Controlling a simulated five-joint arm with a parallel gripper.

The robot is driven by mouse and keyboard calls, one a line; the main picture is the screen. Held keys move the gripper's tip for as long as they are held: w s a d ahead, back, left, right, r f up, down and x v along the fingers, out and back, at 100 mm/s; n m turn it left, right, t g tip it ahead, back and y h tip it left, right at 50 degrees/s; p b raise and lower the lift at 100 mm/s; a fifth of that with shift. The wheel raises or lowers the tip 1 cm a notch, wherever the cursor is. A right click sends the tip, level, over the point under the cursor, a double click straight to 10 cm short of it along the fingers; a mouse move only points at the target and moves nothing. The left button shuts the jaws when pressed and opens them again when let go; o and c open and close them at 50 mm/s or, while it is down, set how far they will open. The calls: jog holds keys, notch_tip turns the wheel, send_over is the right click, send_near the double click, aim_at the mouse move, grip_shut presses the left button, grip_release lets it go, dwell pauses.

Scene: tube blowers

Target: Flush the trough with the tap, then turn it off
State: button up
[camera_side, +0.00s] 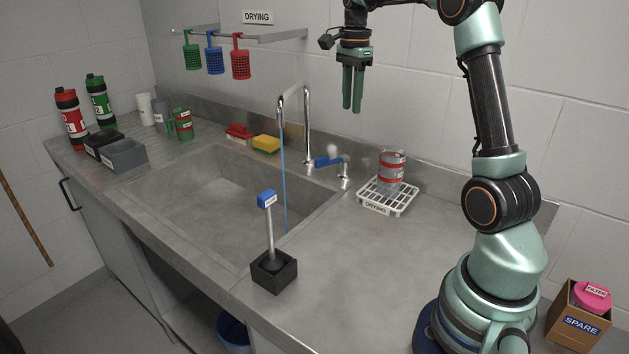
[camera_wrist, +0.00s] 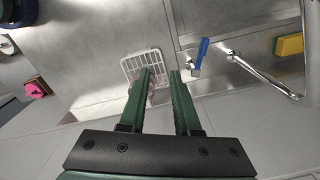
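The trough (camera_side: 200,205) is a grey basin sunk in the counter. The chrome tap (camera_side: 307,125) stands at its back right edge, its spout over the basin. A thin blue stream of water (camera_side: 284,185) runs from the spout into the trough. The tap's blue lever (camera_side: 328,161) is to the right of the spout; it also shows in the wrist view (camera_wrist: 203,50), beyond my fingertips and to the right. My gripper (camera_side: 353,110) hangs fingers down, above and behind the lever, apart from it. In the wrist view my gripper (camera_wrist: 161,73) is open a little and empty.
A white drying rack (camera_side: 388,198) with a red-banded jar (camera_side: 392,166) stands right of the tap. A yellow sponge (camera_side: 266,144) lies behind the trough.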

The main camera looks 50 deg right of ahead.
jog(key=shift+w+d+f, duration=0.1)
jog(key=shift+w+f, duration=0.05)
jog(key=shift+w, duration=0.05)
grip_shut()
jog(key=n+t+h, duration=0.2)
jog(key=n+t, duration=0.1)
jog(key=n, duration=1.5)
send_over(321, 158)
jog(key=w, duration=0.2)
notch_tip(321, 158, down, 9)
notch_tip(321, 158, down, 10)
jog(key=shift+s+d+r, duration=0.25)
jog(key=shift+s+a, duration=0.2)
jog(key=shift+s, duration=0.3)
jog(key=shift+s+a, duration=0.2)
jog(key=shift+s, duration=0.3)
jog(key=shift+s+a, duration=0.15)
jog(key=shift+s, duration=0.6)
